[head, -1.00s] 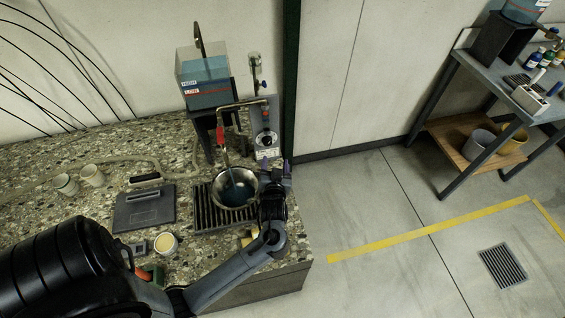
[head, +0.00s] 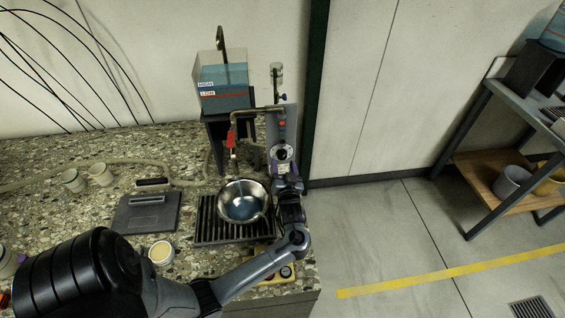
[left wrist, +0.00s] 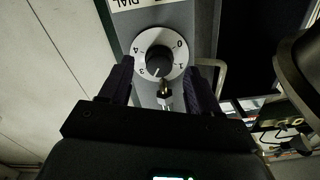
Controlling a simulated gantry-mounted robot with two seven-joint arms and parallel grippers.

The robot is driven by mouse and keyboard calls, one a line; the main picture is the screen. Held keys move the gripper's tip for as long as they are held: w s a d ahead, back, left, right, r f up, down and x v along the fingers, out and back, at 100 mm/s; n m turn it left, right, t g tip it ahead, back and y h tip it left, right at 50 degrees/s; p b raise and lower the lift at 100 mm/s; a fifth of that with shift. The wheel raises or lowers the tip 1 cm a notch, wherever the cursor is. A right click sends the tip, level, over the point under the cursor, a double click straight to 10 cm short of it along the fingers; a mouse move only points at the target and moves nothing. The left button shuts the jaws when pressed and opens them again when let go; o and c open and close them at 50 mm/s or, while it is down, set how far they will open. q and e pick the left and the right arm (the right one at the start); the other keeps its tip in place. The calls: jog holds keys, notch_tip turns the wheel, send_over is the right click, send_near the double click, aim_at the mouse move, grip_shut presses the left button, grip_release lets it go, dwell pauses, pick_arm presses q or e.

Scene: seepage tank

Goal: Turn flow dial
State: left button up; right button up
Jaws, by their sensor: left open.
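The flow dial (head: 283,152) is a black round knob on a white numbered face, on an upright grey panel. In the left wrist view the dial (left wrist: 160,62) appears upside down, and a white mark on the knob points to the lower side, near the 3. My left gripper (head: 288,178) is just in front of and below the dial in the head view. In the left wrist view the left gripper (left wrist: 157,72) is open, one finger on each side of the dial face, with nothing between them clearly touched. My right gripper is out of view.
A tank of blue water (head: 222,82) stands on a black stand left of the panel. A metal bowl (head: 262,203) with bluish liquid sits on a drain grate (head: 207,233) under a red-handled tap (head: 231,137).

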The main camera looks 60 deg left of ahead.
aim_at(282, 155)
pick_arm(q)
jog(key=shift+x, duration=1.4)
jog(key=shift+c, duration=0.4)
jog(key=c, duration=1)
